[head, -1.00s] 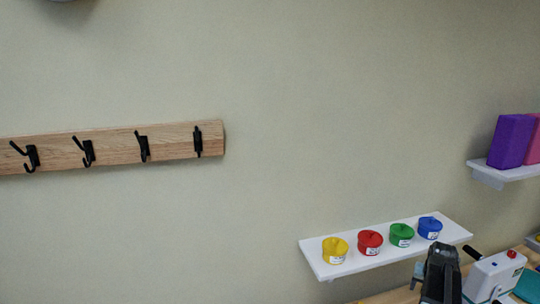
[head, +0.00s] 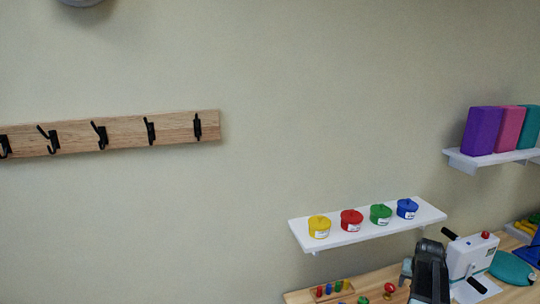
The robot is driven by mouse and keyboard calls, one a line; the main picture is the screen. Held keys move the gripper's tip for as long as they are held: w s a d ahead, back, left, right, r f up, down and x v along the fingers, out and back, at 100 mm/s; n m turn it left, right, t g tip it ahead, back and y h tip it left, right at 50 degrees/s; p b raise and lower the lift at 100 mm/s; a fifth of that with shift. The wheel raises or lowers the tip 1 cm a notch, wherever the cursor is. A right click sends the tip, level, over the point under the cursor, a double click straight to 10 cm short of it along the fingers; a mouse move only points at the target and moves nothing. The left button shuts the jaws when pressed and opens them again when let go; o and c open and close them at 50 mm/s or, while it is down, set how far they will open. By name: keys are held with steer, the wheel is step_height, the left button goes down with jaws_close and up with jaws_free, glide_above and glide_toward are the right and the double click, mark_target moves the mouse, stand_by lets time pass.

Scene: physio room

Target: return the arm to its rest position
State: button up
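My gripper and arm (head: 430,272) show at the lower right of the head view, as a dark grey and black shape in front of the wooden table. The fingertips cannot be made out, so I cannot tell if the gripper is open or shut. I see nothing clearly held by it.
A wooden table (head: 385,275) bears a white device (head: 470,256), a teal disc (head: 511,268) and a pegboard (head: 331,290). Above it, a white shelf (head: 345,238) holds several coloured pots. Purple, pink and teal blocks stand on another shelf (head: 470,160). A hook rail (head: 175,127) is at left.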

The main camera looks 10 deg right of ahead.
steer(key=w+a+f+n+y+b, duration=0.1)
steer(key=w+a+f+n+b, duration=0.15)
steer(key=a, duration=0.75)
steer(key=w+a+f+n+b, duration=0.15)
steer(key=w+a, duration=0.25)
steer(key=a, duration=0.5)
steer(key=w+a+f+n+y+b, duration=0.1)
steer(key=w+a+f+b, duration=0.15)
steer(key=a, duration=0.75)
steer(key=s+a+f+n+g+b, duration=0.1)
steer(key=a+f, duration=0.1)
steer(key=a, duration=0.5)
steer(key=s+a+f+n+b, duration=0.1)
steer(key=s+a+f, duration=0.1)
steer(key=a, duration=0.4)
steer(key=s+a+g, duration=0.2)
steer(key=s+a, duration=0.3)
steer(key=s, duration=0.3)
steer(key=shift+s+f+n+g+y+b, duration=0.3)
steer(key=shift+f+n+y, duration=0.05)
steer(key=shift+n+y, duration=0.05)
steer(key=shift+d, duration=0.1)
